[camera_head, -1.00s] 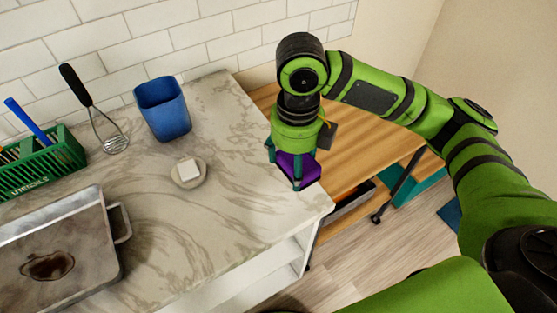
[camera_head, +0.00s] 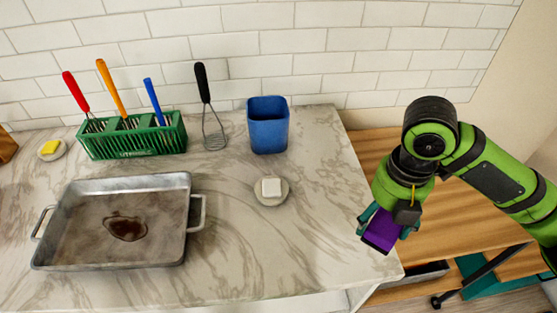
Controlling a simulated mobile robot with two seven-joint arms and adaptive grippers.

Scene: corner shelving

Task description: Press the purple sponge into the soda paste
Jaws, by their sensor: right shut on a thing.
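The purple sponge (camera_head: 381,231) is in my right gripper (camera_head: 386,222), which is shut on it above the counter's right end. A small dish (camera_head: 272,200) holding a white block (camera_head: 271,187) stands on the counter, left of the gripper and apart from it. I cannot tell whether the white block is the soda paste. A metal roasting pan (camera_head: 80,253) with two handles lies at the left, with a dark brown stain (camera_head: 125,226) on its bottom. My left gripper is not in view.
A blue cup (camera_head: 268,126) stands at the back. A green utensil rack (camera_head: 133,141) and a dish with a yellow block (camera_head: 49,147) stand further left.

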